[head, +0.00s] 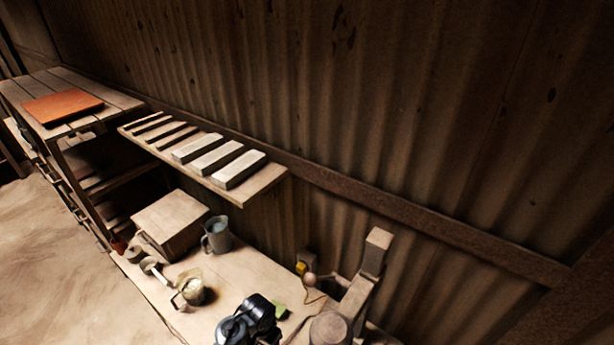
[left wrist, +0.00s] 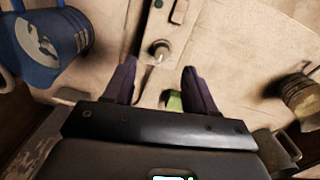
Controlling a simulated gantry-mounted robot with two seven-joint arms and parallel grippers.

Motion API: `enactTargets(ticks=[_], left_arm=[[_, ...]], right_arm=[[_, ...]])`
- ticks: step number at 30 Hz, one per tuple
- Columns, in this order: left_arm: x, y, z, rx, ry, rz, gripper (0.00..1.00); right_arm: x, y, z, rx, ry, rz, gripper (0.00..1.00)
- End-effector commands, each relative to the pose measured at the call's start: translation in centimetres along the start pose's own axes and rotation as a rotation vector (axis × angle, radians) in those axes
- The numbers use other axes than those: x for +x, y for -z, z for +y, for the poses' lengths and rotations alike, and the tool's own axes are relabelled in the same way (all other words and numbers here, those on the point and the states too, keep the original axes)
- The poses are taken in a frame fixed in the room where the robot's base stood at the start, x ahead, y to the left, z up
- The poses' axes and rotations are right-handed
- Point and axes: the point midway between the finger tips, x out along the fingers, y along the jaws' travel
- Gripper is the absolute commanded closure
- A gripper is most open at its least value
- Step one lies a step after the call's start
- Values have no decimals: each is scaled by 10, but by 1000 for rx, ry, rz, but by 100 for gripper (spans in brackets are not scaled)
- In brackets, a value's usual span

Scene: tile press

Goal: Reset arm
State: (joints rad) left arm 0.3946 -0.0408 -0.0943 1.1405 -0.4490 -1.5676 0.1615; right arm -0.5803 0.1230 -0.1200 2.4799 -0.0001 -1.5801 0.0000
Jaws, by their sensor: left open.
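My left gripper (left wrist: 158,75) shows in the left wrist view with its two dark fingers spread wide apart and nothing held between them. Beyond the fingertips is a small round knob (left wrist: 160,50) on a pale surface. A small green piece (left wrist: 174,100) shows low between the fingers, near the right one. In the head view a dark, shiny shape (head: 258,312) is at the bottom beside a green piece (head: 280,310); I cannot tell whether it is part of my arm. My right gripper is not in view.
The bench (head: 235,275) holds a box (head: 170,222), a grey jug (head: 217,235), a pot (head: 192,290) and a wooden post (head: 376,250). A wall shelf (head: 262,182) carries several bars. An orange tile (head: 62,105) lies on a rack. A blue bucket (left wrist: 55,40) and can (left wrist: 302,95) flank the gripper.

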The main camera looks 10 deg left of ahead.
Motion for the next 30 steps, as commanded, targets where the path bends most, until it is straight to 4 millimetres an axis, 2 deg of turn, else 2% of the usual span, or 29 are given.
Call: enactTargets(ticks=[5, 8, 10, 13, 15, 18, 21, 25, 30], left_arm=[[54, -66, 17, -4, -33, -116, 44], [85, -126, 31, -12, -47, -179, 44], [93, -166, 38, -32, -43, -196, 44], [88, -216, 46, -66, -27, -188, 44], [74, -245, 51, -89, -12, -164, 44], [41, -273, 55, -121, 11, -105, 44], [-1, -287, 58, -148, 29, -28, 44], [-60, -287, 56, -180, 49, 94, 44], [-127, -269, 48, -209, 69, 254, 44]], right_arm=[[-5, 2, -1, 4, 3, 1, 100], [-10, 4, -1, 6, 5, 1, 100], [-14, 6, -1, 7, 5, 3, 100], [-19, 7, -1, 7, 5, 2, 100], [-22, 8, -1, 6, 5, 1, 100], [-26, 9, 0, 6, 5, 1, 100], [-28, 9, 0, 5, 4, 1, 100], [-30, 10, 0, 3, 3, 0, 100], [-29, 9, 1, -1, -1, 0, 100]])
